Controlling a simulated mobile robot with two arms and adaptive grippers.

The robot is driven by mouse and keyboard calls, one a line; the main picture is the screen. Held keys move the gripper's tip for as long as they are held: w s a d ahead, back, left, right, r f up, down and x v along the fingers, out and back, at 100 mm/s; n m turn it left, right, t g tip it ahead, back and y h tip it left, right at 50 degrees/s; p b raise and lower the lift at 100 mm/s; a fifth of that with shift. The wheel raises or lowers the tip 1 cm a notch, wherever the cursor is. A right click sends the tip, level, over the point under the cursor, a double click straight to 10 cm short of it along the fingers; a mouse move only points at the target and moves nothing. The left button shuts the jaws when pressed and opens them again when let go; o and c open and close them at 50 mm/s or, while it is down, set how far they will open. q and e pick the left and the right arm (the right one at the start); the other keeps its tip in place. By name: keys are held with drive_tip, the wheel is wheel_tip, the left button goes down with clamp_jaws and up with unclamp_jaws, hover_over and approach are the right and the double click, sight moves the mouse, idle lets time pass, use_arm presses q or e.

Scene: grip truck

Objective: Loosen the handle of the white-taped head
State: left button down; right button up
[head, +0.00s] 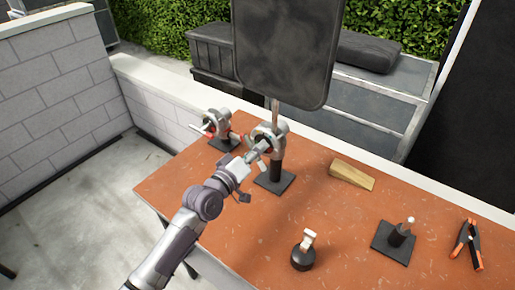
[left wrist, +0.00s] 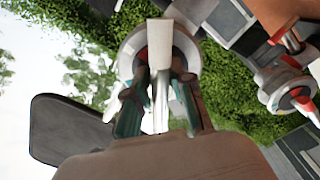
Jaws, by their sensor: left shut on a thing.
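A grip head (head: 268,137) stands on a dark post and square base in the middle of the table, with a rod and a large black panel (head: 285,45) rising from it. My left gripper (head: 253,158) reaches it from the front left. In the left wrist view my gripper (left wrist: 160,88) is shut on a pale handle (left wrist: 160,45) in front of the round grey head (left wrist: 186,48). I cannot make out white tape clearly. A second head (head: 217,124) with red markings stands to the left, also in the left wrist view (left wrist: 286,85). My right gripper is out of view.
On the orange-brown table (head: 330,215) are a wooden wedge (head: 351,174), a small dark round-based piece (head: 303,255), a square-based post (head: 395,243) and an orange-tipped clamp (head: 467,245). A low wall runs behind. The table's middle front is mostly clear.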

use_arm(q)
drive_tip(key=n+p, duration=0.1)
drive_tip(key=n, duration=0.4)
drive_tip(key=shift+n, duration=0.4)
drive_tip(key=shift+n+p, duration=0.4)
drive_tip(key=shift+n, duration=1.7)
drive_tip(key=c, duration=1)
unclamp_jaws()
drive_tip(key=v, duration=1.2)
